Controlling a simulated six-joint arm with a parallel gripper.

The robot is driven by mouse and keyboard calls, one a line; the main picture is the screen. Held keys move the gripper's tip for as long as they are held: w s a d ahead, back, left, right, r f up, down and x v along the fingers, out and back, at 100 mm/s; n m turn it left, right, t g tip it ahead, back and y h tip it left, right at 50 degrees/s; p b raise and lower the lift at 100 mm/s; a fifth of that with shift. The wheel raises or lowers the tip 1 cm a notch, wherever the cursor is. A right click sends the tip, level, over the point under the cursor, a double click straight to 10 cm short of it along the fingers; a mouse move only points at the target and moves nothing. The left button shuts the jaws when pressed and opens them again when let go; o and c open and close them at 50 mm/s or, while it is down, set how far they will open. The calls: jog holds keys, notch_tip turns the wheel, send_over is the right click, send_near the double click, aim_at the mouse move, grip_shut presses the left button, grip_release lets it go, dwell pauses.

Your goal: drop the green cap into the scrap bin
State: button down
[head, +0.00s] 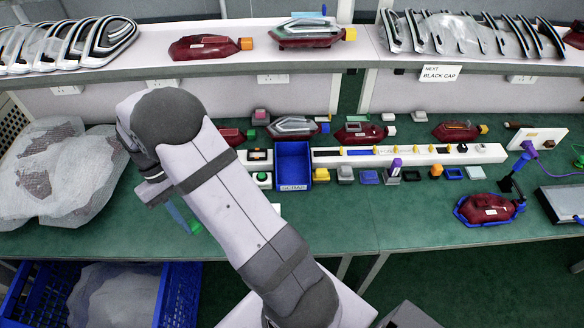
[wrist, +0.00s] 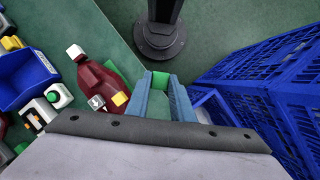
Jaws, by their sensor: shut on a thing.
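My gripper (head: 184,217) is at the left of the head view, low near the bench's front edge, partly hidden by my arm. In the wrist view its two blue fingers (wrist: 163,92) are shut on the green cap (wrist: 160,81). The green cap also shows at the fingertips in the head view (head: 196,227). The scrap bin (head: 293,178) is an open blue tray with a SCRAP label, standing mid-bench to the right of my gripper. It also shows at the left edge of the wrist view (wrist: 36,75), well apart from the cap.
A red lamp (wrist: 98,78) with a white cap lies between gripper and bin in the wrist view. A white rail (head: 420,156) and several small parts stand right of the bin. Blue crates (head: 180,295) stand below the bench's front edge. A bagged bundle (head: 60,180) lies left.

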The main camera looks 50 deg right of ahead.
jog(key=shift+d+f, duration=0.1)
jog(key=shift+d, duration=0.45)
jog(key=s+d+f+m+y+b, duration=0.1)
jog(key=s+d+f+m, duration=0.15)
jog(key=d, duration=0.65)
jog(key=s+d+f+m+b, duration=0.15)
jog(key=d+f, duration=0.25)
jog(key=d, duration=0.4)
jog(key=s+d+f+m+y, duration=0.1)
jog(key=s+d+f+m, duration=0.15)
jog(key=d, duration=0.65)
jog(key=w+d+r+n+t+h, duration=0.1)
jog(key=w+d+n+t+h, duration=0.1)
jog(key=w+d+n, duration=0.3)
jog(key=w+d+r+n+t+h, duration=0.1)
jog(key=w+d+n+h, duration=0.3)
jog(key=d+n, duration=0.7)
jog(key=shift+w+d+r+n+t, duration=0.2)
jog(key=shift+w+n+t, duration=0.55)
jog(key=shift+n, duration=3.5)
